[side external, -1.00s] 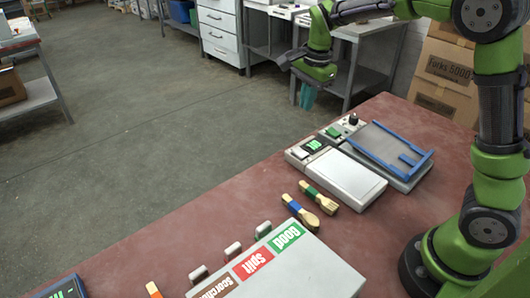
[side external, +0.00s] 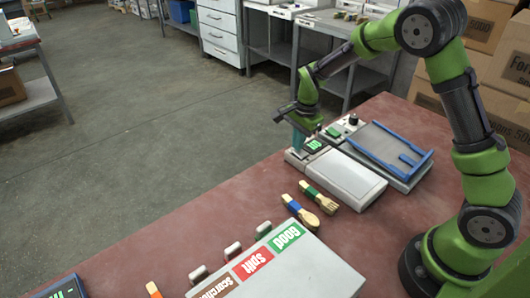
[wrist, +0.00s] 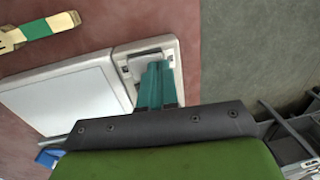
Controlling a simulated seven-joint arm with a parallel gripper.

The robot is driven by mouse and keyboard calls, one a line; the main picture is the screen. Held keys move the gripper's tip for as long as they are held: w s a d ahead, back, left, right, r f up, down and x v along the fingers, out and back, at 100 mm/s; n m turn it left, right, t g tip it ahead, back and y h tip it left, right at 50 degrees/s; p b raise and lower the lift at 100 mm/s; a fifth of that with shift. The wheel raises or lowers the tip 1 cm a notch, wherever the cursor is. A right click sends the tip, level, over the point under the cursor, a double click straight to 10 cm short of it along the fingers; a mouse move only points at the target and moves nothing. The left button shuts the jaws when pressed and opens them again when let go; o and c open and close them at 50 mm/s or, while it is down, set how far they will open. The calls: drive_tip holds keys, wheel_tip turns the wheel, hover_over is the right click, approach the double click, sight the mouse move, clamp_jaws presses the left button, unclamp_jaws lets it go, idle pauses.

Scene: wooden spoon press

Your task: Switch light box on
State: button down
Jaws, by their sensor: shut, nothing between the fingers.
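A device with a blue frame (side external: 390,148) and a black knob (side external: 353,119) stands just right of the light box. A wooden spoon (side external: 301,211) and a wooden fork (side external: 319,196) lie in front. A sorting box (side external: 300,272) with labels stands nearer. The left table edge is close.

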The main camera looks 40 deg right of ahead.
sight(306, 156)
drive_tip(key=shift+w+f, duration=0.1)
drive_tip(key=shift+f, duration=0.15)
idle(0.3)
drive_tip(key=shift+s+r, duration=0.2)
drive_tip(key=shift+s, duration=0.6)
wheel_tip(306, 156, up, 14)
drive_tip(key=s, duration=0.1)
drive_tip(key=shift+s, duration=0.35)
